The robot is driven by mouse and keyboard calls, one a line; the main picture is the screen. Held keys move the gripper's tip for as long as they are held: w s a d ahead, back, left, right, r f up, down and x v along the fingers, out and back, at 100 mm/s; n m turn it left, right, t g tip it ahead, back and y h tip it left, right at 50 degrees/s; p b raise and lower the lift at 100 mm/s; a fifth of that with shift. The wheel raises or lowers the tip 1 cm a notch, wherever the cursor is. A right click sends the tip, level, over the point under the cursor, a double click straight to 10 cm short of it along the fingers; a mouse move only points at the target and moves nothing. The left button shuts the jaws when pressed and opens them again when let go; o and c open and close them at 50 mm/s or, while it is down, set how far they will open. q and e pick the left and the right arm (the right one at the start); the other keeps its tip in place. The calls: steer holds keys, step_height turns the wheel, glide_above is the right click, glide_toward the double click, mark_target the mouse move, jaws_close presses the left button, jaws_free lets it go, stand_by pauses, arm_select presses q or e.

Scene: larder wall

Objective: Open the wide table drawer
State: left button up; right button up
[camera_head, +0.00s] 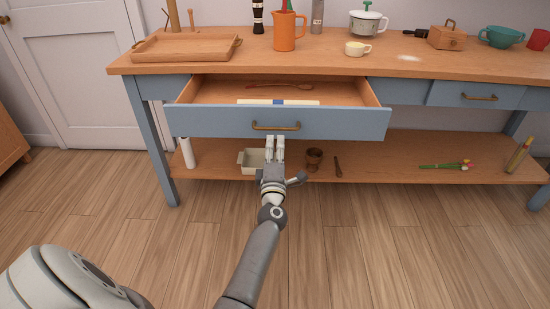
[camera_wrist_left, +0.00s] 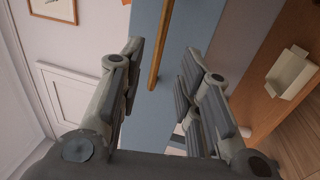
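The wide table drawer (camera_head: 335,124) has a blue-grey front and is pulled well out from the table. A brass bar handle (camera_head: 276,126) is on its front. Inside lie a red spoon (camera_head: 280,85) and a pale rod with a blue middle (camera_head: 280,102). My left gripper (camera_head: 275,142) is just below and in front of the handle. In the left wrist view, the gripper's fingers (camera_wrist_left: 160,85) are apart, with the handle (camera_wrist_left: 160,45) ahead of the gap and nothing clearly held. My right gripper is not in view.
The tabletop (camera_head: 330,60) holds a wooden tray (camera_head: 187,60), an orange jug (camera_head: 289,32) and a cream cup (camera_head: 357,48). A smaller drawer (camera_head: 460,94) at the right is shut. The lower shelf (camera_head: 390,165) holds a cream dish (camera_head: 250,168) and a brown cup (camera_head: 314,158). Floor in front is clear.

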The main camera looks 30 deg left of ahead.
arm_select(q)
steer(key=shift+v, duration=2.1)
